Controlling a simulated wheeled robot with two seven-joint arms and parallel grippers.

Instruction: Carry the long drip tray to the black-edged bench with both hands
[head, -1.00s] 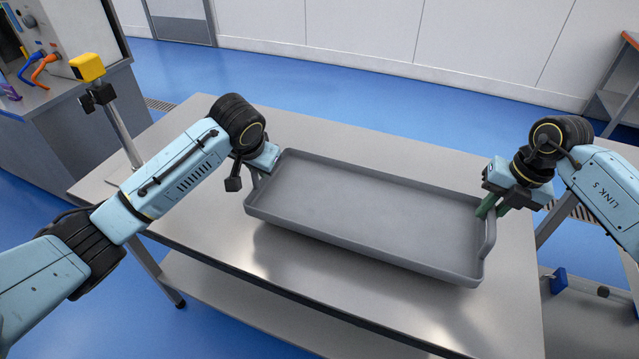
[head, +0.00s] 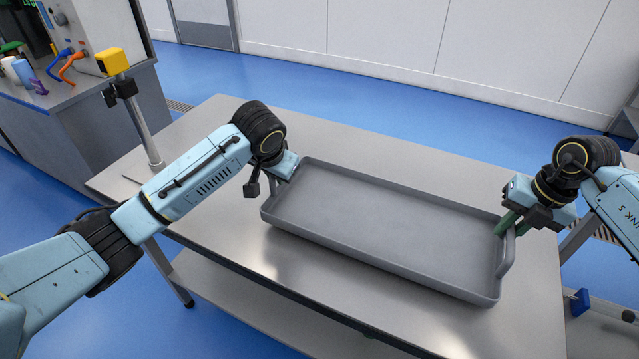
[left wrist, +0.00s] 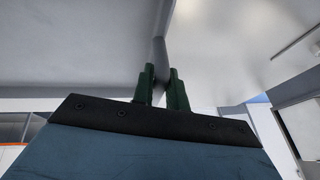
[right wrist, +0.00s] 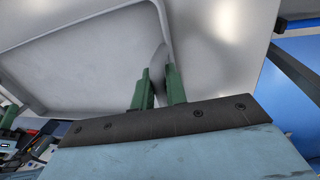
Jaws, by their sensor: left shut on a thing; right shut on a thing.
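The long grey drip tray (head: 390,220) is level, over a steel table (head: 230,235). I cannot tell for sure whether a small gap separates them. My left gripper (head: 286,172) is at the tray's left end; in the left wrist view its green fingers (left wrist: 162,78) close on a grey handle bar. My right gripper (head: 508,222) is at the right end; in the right wrist view its fingers (right wrist: 158,78) are shut on the other handle. The tray is empty. No clearly black-edged bench can be told apart in these views.
A yellow box on a post (head: 112,62) stands by the table's left corner. A counter (head: 75,115) with cables and cups is at the far left. Blue floor (head: 330,100) lies open between the table and the white wall.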

